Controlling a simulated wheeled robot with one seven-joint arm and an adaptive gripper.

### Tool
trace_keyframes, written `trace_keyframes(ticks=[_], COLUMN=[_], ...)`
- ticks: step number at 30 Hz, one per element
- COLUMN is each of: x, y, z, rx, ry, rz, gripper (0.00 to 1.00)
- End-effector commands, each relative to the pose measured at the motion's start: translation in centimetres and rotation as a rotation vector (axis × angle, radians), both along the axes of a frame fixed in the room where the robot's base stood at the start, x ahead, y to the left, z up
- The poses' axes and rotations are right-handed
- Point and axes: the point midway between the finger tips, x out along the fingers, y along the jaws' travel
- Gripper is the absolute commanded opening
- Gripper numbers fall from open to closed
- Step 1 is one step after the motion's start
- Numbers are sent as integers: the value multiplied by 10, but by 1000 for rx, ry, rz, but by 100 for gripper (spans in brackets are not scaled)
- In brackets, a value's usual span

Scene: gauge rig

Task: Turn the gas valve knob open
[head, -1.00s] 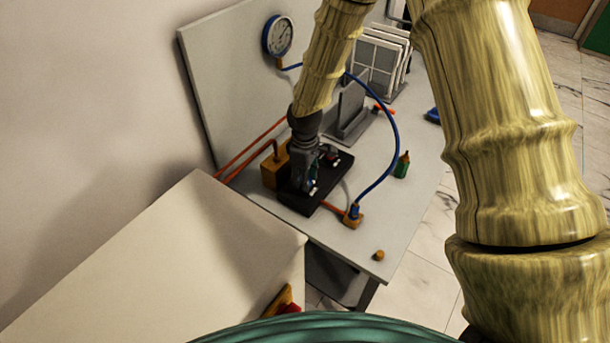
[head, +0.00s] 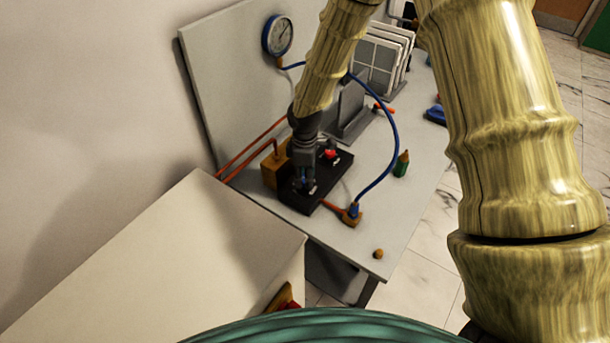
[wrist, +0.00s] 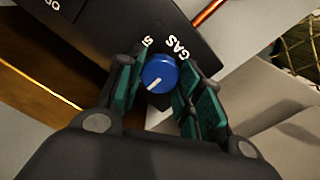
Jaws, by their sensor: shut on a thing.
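The gas valve knob (wrist: 160,73) is round and blue with a short white line pointing to the lower left. It sits by the white GAS lettering on a black panel (wrist: 95,28), which also bears partly cut-off letters. My gripper (wrist: 160,90) has its green-padded fingers on either side of the knob and is shut on it. In the head view my gripper (head: 304,184) points down at the left part of the black panel (head: 335,172). The knob is hidden behind the gripper there.
A red knob (head: 330,154) stands on the panel, right of my gripper. A blue hose (head: 392,135) arches from the gauge (head: 278,35) to an orange fitting (head: 352,216). A brass-coloured block (head: 272,168) and a green bottle-like object (head: 401,164) flank the panel.

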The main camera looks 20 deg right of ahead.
Motion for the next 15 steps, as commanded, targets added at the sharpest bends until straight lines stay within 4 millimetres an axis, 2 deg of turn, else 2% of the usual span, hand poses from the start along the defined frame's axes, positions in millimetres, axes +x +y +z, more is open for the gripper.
trace_keyframes(ticks=[4,5,8,15], x=[1,1,1,0], y=[0,0,0,0], z=[1,1,0,0], rx=[1,1,1,1], ry=[-3,-3,-3,-1], rz=[0,0,-1,-1], gripper=[12,41,58,58])
